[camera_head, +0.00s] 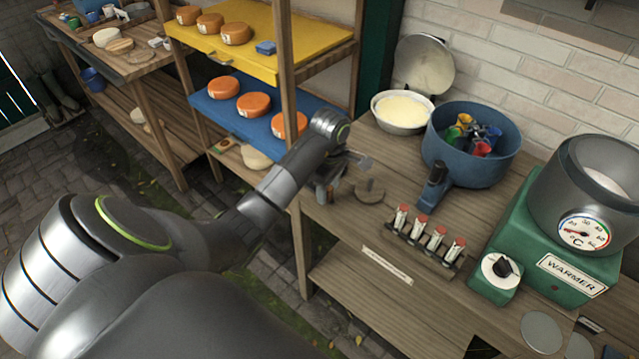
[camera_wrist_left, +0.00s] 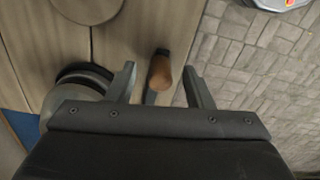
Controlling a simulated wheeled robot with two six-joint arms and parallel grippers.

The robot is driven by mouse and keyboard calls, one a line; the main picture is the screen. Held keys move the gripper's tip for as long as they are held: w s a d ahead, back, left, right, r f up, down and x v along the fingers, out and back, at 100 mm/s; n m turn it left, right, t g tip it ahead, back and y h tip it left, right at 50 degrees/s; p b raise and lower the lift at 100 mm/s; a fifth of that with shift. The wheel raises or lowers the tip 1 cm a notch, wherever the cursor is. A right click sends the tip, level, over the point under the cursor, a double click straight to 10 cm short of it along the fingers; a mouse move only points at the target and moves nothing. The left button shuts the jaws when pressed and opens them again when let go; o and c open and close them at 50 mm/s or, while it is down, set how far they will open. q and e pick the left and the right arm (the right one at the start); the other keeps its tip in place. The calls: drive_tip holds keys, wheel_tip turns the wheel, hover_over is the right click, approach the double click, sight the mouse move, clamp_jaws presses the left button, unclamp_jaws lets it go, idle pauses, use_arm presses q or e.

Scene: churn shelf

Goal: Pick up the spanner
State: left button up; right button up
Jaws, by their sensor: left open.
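I cannot make out a clear spanner in either view. My left gripper (camera_head: 340,178) is over the left end of the wooden bench, partly hidden behind its own wrist. In the left wrist view the left gripper (camera_wrist_left: 158,76) is open. A brown rounded handle (camera_wrist_left: 160,72) with a dark end and a greyish part below shows between its two fingers, with gaps on both sides. I cannot tell whether this belongs to the spanner. My right gripper is not in view.
A round wooden piece (camera_head: 369,191) lies right of the gripper. A rack of red-capped vials (camera_head: 421,228), a blue pot (camera_head: 470,160) and a green warmer (camera_head: 560,240) stand further right. A shelf post (camera_head: 288,60) rises left of the bench. A round metal object (camera_wrist_left: 75,88) is beside the left finger.

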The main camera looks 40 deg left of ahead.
use_arm(q)
drive_tip(key=shift+f, duration=0.25)
drive_tip(key=shift+c, duration=0.5)
drive_tip(key=c, duration=0.9)
drive_tip(key=shift+r, duration=0.1)
